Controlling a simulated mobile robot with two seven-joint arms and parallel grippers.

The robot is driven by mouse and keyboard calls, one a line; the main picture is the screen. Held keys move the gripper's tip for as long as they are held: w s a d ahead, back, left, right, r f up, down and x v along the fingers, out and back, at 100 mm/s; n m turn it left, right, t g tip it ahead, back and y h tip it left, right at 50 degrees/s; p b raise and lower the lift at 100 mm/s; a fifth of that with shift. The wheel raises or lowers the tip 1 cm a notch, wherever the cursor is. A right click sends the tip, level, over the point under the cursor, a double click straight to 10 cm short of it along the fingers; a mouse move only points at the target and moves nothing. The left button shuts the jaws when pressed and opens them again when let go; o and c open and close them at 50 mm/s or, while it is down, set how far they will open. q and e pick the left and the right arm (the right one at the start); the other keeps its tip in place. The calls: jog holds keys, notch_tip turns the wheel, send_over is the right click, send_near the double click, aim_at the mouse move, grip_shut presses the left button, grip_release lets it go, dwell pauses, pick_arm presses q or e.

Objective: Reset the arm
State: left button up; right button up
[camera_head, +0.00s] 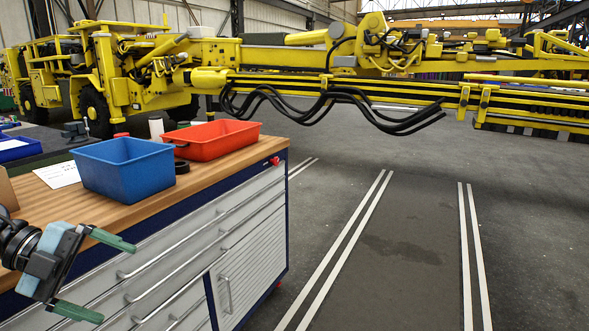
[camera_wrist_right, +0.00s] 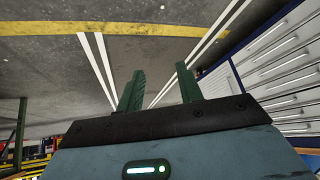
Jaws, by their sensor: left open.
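My left gripper (camera_head: 118,284) is at the lower left of the head view, in front of the cabinet. Its two green fingers are spread apart with nothing between them. My right gripper (camera_wrist_right: 160,75) shows in the right wrist view. Its two green fingers stand apart and are empty, with grey floor behind them. The right gripper does not show in the head view.
A cabinet with a wooden top (camera_head: 215,168) stands at the left, holding a blue bin (camera_head: 125,170) and a red bin (camera_head: 212,140). A yellow boom machine (camera_head: 330,65) spans the back. The floor (camera_head: 400,235) at the right, with white lines, is clear.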

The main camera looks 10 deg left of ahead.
pick_arm(q)
jog(key=s+f+n+t+y+p, duration=0.25)
jog(key=s+f+n+t, duration=0.25)
jog(key=f+n, duration=0.45)
jog(key=s+f+n+t+y+p, duration=0.2)
jog(key=s+f+n+t+y, duration=0.3)
jog(key=f, duration=0.8)
jog(key=s+d+f+n+g+y+p, duration=0.1)
jog(key=s+d+f+n+g, duration=0.1)
jog(key=s+d+f+n, duration=0.3)
jog(key=s+d+f+n+g+y+p, duration=0.1)
jog(key=s+d+f+n, duration=0.4)
jog(key=s+d, duration=0.7)
notch_tip(320, 180, down, 3)
jog(key=shift+d+r+g+p, duration=0.2)
jog(key=shift+d+g+p, duration=0.25)
jog(key=shift+d+g, duration=0.55)
pick_arm(e)
jog(key=w+r+t, duration=0.1)
jog(key=w+r, duration=0.4)
jog(key=r, duration=0.4)
jog(key=shift+w+d+r+t, duration=0.15)
jog(key=shift+d+t, duration=0.25)
